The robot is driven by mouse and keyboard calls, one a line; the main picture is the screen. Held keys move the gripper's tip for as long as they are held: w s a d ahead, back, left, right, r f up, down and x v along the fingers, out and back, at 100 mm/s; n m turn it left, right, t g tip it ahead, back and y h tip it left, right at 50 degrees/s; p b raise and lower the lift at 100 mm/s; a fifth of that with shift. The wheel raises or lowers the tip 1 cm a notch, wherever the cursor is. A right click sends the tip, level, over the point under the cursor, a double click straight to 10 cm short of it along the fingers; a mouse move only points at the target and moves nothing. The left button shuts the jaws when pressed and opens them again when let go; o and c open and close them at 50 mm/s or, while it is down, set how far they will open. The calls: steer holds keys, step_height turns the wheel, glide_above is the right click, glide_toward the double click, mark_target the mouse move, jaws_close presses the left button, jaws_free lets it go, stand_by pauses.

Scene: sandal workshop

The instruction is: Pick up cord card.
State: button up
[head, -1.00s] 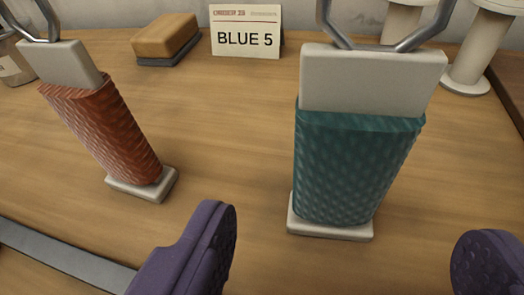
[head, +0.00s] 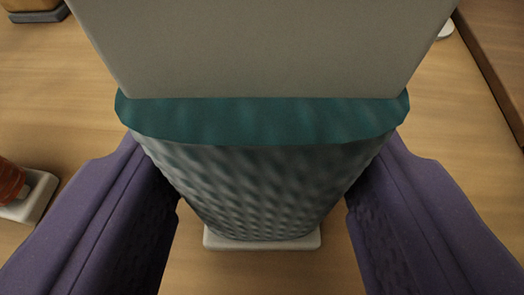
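A cord card wound with teal, woven-looking cord (head: 262,180) stands upright, close in the middle of the head view. Its bare pale grey upper part (head: 262,45) fills the top of the picture, and its whitish foot (head: 262,243) shows below. My gripper (head: 262,205) has its two purple fingers around it, one on the left side and one on the right. The cord card hides the fingertips. I see no clear gap at its sides, but cannot tell whether the fingers press on it.
At the left edge, part of a rust-red wound card (head: 10,182) stands on a pale foot (head: 28,205). A dark-based block (head: 35,14) lies at the top left. The wooden table (head: 75,110) is bare between them. A darker brown raised edge (head: 490,60) runs along the right.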

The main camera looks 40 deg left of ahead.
mark_target(262, 80)
steer(key=shift+r+p, duration=0.5)
steer(key=shift+r, duration=0.15)
step_height(262, 80, up, 3)
steer(key=shift+f+p, duration=0.2)
steer(key=shift+p, duration=0.7)
steer(key=s+d+p, duration=0.2)
steer(key=s+p, duration=0.4)
steer(key=s, duration=0.1)
steer(key=s+d+r+p, duration=0.1)
steer(key=s+d+p, duration=0.2)
steer(key=s+p, duration=0.3)
steer(key=shift+s+p, duration=0.3)
steer(key=shift+s, duration=0.8)
steer(key=shift+d, duration=0.1)
